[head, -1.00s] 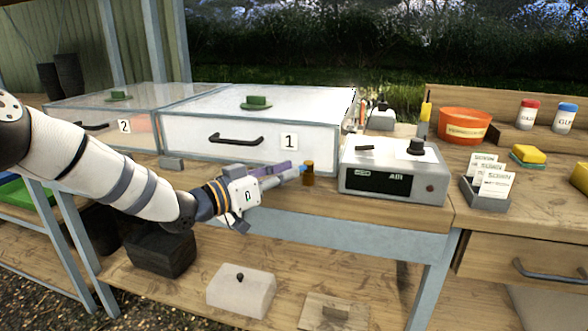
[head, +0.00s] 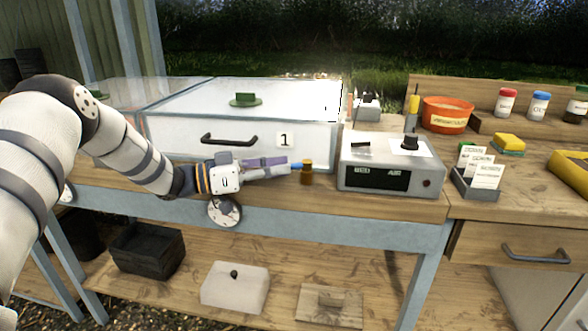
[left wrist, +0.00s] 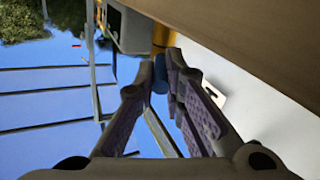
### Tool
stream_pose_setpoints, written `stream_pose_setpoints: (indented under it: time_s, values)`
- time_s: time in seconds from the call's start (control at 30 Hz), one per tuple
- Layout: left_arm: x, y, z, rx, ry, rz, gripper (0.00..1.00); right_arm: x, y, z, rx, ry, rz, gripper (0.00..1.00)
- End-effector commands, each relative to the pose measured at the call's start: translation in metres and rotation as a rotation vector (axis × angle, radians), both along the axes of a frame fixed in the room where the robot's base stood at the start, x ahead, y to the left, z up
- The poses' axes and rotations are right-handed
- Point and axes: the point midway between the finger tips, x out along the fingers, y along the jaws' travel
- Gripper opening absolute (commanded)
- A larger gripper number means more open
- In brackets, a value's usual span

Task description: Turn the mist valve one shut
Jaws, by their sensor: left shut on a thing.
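The mist valve one is a small brass-coloured valve (head: 307,173) at the bench's front edge, by the right front corner of the propagator box marked 1 (head: 180,137). Its small blue handle (head: 297,166) points left, towards my gripper. My left gripper (head: 291,168) reaches in from the left, roughly level, and is shut on the blue handle. In the left wrist view the blue handle (left wrist: 160,66) shows between the fingertips (left wrist: 161,73), with the yellowish valve body (left wrist: 160,42) beyond it. The fingers hide part of the handle. My right gripper is not in view.
A grey control box (head: 376,180) with a display and knob stands just right of the valve. Further right are a seed packet holder (head: 474,189), an orange bowl (head: 446,116) and a yellow sponge (head: 508,143). A lower shelf (head: 190,290) runs underneath.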

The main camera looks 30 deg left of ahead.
Motion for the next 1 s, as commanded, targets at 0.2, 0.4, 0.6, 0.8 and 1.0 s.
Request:
stream_pose_setpoints:
  time_s: [0.2, 0.4, 0.6, 0.8, 1.0]
  values:
    - [-0.0002, 0.0041, 0.0011, -0.002, -0.005, -0.046, 0.0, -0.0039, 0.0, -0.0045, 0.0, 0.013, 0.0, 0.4]
    - [-0.0003, 0.0049, 0.0027, -0.002, -0.007, -0.06, 0.0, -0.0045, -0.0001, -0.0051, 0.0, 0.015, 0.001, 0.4]
    - [-0.0001, 0.005, 0.0035, -0.003, -0.008, -0.06, 0.0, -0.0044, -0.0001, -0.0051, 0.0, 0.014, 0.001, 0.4]
    - [-0.0001, 0.0049, 0.0038, -0.003, -0.009, -0.059, 0.28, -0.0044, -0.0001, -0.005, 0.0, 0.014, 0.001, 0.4]
    - [-0.0002, 0.0053, 0.0034, -0.004, -0.008, -0.058, 0.32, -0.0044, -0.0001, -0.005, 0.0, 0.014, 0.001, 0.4]
